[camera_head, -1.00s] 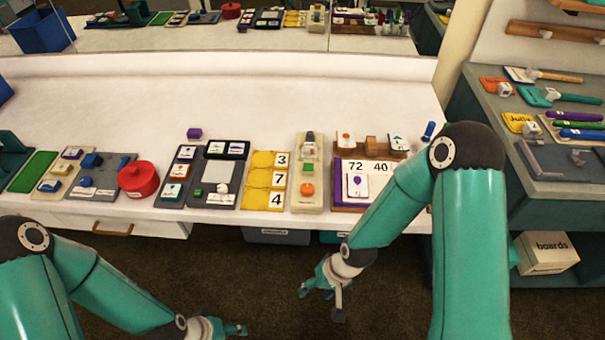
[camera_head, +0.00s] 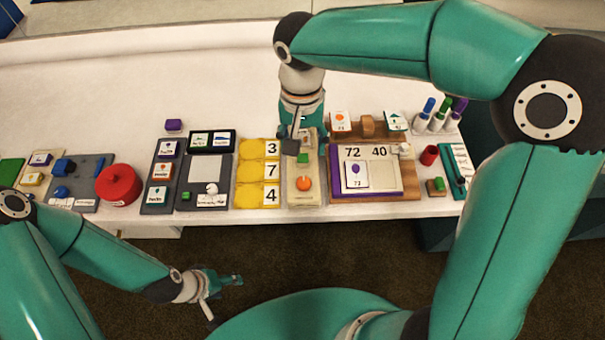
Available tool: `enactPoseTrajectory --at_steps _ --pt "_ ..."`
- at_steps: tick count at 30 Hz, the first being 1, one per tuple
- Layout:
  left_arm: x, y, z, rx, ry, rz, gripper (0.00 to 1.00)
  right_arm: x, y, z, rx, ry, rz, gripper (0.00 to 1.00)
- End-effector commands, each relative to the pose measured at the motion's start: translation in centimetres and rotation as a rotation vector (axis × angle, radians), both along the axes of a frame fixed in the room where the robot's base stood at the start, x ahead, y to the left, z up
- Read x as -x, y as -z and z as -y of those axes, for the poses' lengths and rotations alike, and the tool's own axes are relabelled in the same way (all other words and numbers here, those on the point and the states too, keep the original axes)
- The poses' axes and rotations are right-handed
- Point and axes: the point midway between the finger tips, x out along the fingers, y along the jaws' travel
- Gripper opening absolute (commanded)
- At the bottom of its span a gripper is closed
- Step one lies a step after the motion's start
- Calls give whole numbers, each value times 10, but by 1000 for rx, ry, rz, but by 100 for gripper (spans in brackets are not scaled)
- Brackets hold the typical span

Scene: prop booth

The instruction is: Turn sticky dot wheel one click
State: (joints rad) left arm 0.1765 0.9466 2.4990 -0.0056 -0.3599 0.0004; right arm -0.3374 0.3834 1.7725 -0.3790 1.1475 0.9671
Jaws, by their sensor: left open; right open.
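A narrow beige board (camera_head: 290,198) stands near the table's front edge. I cannot tell for sure whether the orange piece is the sticky dot wheel. My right gripper (camera_head: 297,143) is open and points down at the back end of this board, hiding part of it. I cannot tell if it touches anything there. My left gripper (camera_head: 222,292) is open and empty, low over the floor in front of the table.
Left of the board are yellow number cards (camera_head: 258,174) and a dark card board (camera_head: 219,141). A red round box (camera_head: 119,185) stands further left. To the right is a number board (camera_head: 400,180) with upright cards behind it. The table's back is mostly clear.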

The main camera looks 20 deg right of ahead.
Motion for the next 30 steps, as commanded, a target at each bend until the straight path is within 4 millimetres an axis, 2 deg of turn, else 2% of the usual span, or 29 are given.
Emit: enactPoseTrajectory --at_steps 9,15,22,30 --pt "0 -2 0 0 0 0 60 1 70 -1 2 -6 -8 60" --pt "0 -4 0 0 0 0 60 1 110 0 1 -7 -8 60" --pt "0 -5 0 0 0 0 60 1 135 0 0 -8 -3 60" --pt "0 -5 0 0 0 0 60 0 140 -1 -2 -7 -2 60"
